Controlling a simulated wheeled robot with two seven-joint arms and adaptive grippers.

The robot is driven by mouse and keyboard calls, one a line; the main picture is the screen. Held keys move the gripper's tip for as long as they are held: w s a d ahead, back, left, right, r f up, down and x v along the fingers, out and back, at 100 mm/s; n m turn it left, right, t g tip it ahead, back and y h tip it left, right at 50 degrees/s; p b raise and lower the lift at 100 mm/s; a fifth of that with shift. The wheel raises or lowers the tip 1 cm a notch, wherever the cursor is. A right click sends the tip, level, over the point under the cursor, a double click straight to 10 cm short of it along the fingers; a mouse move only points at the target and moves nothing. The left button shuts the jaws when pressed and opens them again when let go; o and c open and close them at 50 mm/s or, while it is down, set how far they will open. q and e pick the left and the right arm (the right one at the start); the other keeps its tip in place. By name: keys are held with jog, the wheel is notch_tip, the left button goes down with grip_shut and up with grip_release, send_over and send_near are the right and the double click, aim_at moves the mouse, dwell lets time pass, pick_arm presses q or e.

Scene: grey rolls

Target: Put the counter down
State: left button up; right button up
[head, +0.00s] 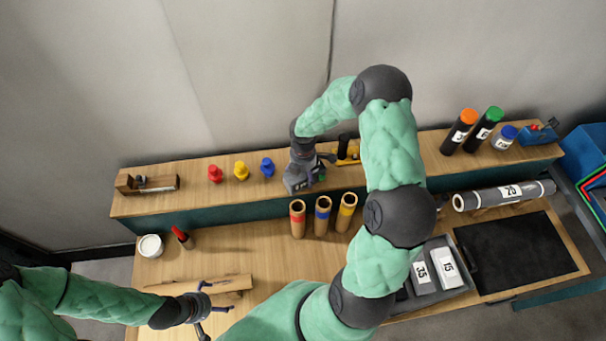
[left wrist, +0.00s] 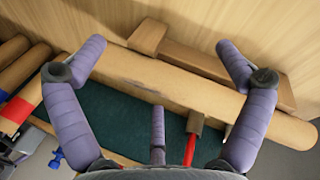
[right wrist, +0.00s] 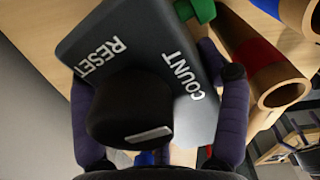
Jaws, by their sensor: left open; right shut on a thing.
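The counter (right wrist: 135,45) is a dark grey box marked RESET and COUNT, with a round black part on its face. My right gripper (right wrist: 160,85) is shut on it, one finger on each side. In the head view the counter (head: 296,184) is at the raised shelf's front edge, behind the banded tubes; I cannot tell whether it touches the shelf. My right gripper (head: 304,162) is above it, fingertips mostly hidden. My left gripper (head: 207,304) is open over the table's front left. In the left wrist view its fingers (left wrist: 240,55) spread above a brown roll (left wrist: 190,88).
Red, yellow and blue pegs (head: 241,171) stand left of the counter on the shelf (head: 140,206). A yellow device (head: 347,152) is close on its right. Brown tubes with red, blue and yellow bands (head: 322,215) stand just in front. Capped black tubes (head: 459,132) stand farther right.

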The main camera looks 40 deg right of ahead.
jog(key=shift+f, duration=0.2)
jog(key=o, duration=1.4)
jog(key=shift+r, duration=0.1)
notch_tip(320, 180, up, 12)
jog(key=shift+r, duration=0.1)
